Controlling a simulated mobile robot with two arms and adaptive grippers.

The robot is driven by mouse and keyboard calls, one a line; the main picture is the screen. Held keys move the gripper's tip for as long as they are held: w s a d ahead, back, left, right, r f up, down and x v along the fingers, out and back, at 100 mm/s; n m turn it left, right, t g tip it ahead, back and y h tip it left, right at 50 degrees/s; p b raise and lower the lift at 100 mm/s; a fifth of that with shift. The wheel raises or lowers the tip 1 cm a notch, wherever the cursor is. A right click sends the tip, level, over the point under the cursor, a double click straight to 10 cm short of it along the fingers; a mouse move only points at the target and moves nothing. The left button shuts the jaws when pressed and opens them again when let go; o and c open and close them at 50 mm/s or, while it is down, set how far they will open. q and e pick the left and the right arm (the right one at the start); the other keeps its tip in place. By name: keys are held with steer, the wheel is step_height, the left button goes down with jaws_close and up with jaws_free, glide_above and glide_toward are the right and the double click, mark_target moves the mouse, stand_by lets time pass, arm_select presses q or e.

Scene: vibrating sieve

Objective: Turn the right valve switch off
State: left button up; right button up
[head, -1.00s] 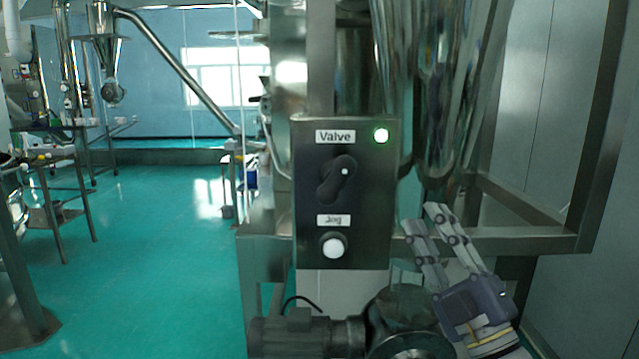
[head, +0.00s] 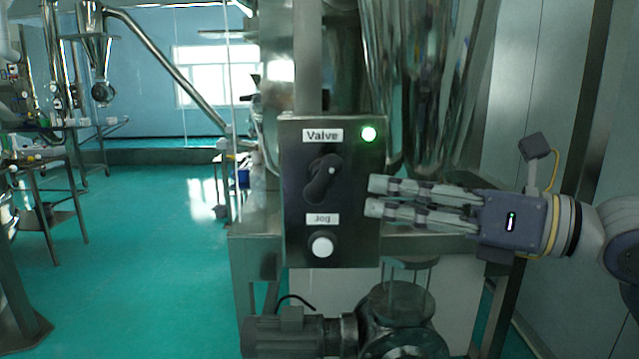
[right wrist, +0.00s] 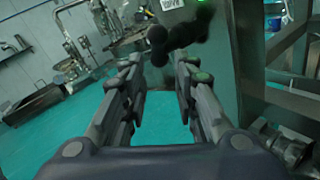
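The control box (head: 296,235) is a dark panel with a "Valve" label at the top. Its valve switch (head: 322,180) is a black rotary knob, tilted with its white dot at the upper right. A green light (head: 369,134) glows beside the label. My right gripper (head: 372,196) is just right of the knob, fingers pointing left at it, apart from each other and empty. In the right wrist view the fingers (right wrist: 158,75) are parted, with the black knob (right wrist: 172,40) beyond their tips. My left gripper is not in view.
A white jog button (head: 321,246) sits below the switch. A motor and round housing (head: 395,310) stand under the box. Steel vessels (head: 425,90) rise behind it. The green floor (head: 150,230) at left is open, with a table (head: 45,165) farther left.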

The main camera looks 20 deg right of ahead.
mark_target(327, 184)
steer(key=p+x, duration=0.6)
steer(key=x, duration=0.3)
steer(key=shift+w+a+r, duration=0.1)
steer(key=shift+a, duration=0.05)
steer(key=shift+w+a, duration=0.45)
steer(key=shift+c, duration=0.2)
jaws_close()
